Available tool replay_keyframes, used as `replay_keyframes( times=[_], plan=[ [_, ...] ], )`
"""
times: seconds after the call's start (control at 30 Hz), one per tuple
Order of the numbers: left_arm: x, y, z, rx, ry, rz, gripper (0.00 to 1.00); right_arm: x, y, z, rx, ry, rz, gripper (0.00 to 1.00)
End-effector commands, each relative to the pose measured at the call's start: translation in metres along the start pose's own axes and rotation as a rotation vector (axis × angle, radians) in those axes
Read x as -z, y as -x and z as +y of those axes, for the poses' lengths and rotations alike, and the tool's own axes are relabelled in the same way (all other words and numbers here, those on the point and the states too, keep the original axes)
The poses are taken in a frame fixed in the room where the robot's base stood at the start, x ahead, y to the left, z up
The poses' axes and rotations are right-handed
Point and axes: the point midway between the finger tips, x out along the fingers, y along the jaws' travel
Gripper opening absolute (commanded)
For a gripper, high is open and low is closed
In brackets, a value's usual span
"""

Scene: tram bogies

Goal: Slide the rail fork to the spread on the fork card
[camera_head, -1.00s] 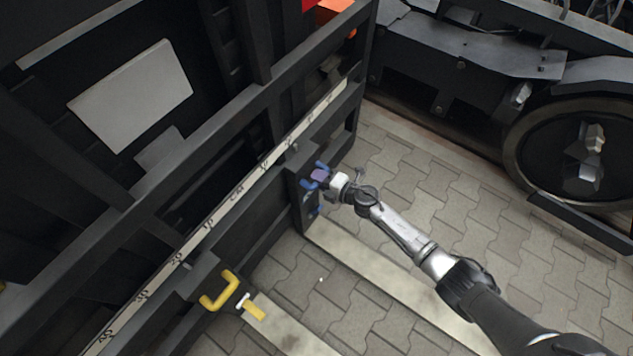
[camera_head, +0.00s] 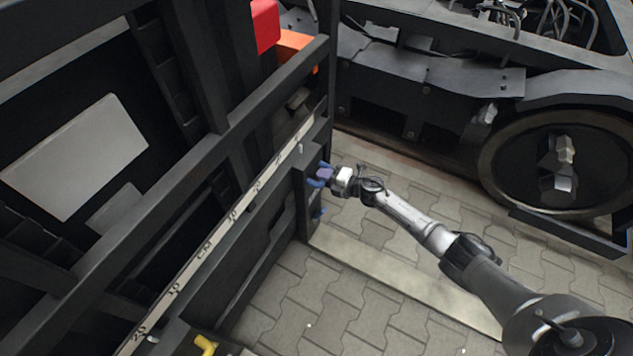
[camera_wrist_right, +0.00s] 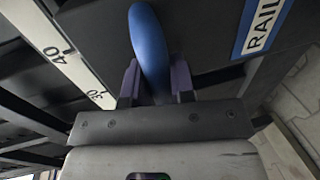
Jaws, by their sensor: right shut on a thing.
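The rail fork (camera_head: 309,190) is a dark upright plate on the front beam of a black frame. Its blue handle (camera_wrist_right: 147,45) stands out in the right wrist view, beside a blue-edged label reading RAIL (camera_wrist_right: 262,25). My right gripper (camera_head: 325,175) is shut on this handle. A white scale strip (camera_head: 222,227) with black numbers runs along the beam; 40 and 30 show on it in the wrist view. The fork is close to the beam's far end. I cannot make out a fork card with readable figures. My left gripper is out of view.
A yellow handle (camera_head: 205,345) is at the bottom edge, lower along the same frame. A blank grey panel (camera_head: 75,157) is inside the frame. A bogie with a large wheel (camera_head: 558,165) stands at right. Paved floor (camera_head: 320,300) is open below my right arm.

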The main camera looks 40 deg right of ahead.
Motion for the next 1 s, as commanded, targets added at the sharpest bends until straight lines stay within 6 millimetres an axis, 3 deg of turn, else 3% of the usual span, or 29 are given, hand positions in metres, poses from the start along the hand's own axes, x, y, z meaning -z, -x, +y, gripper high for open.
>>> replay_keyframes(
  times=[0.27, 0.3, 0.53, 0.83, 1.0],
  plan=[
    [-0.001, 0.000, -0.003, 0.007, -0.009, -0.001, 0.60, -0.001, 0.001, -0.002, 0.003, -0.002, -0.002, 0.00],
    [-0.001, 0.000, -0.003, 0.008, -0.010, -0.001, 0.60, -0.001, 0.001, -0.002, 0.003, -0.002, -0.002, 0.27],
    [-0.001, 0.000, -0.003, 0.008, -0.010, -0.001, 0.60, 0.000, 0.000, -0.001, 0.002, -0.002, 0.000, 0.48],
    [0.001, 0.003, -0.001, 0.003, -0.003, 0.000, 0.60, 0.001, 0.004, -0.001, 0.003, -0.002, 0.001, 0.48],
    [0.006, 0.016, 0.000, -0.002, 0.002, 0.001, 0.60, 0.001, 0.026, 0.002, 0.004, -0.003, 0.001, 0.48]
  ],
)
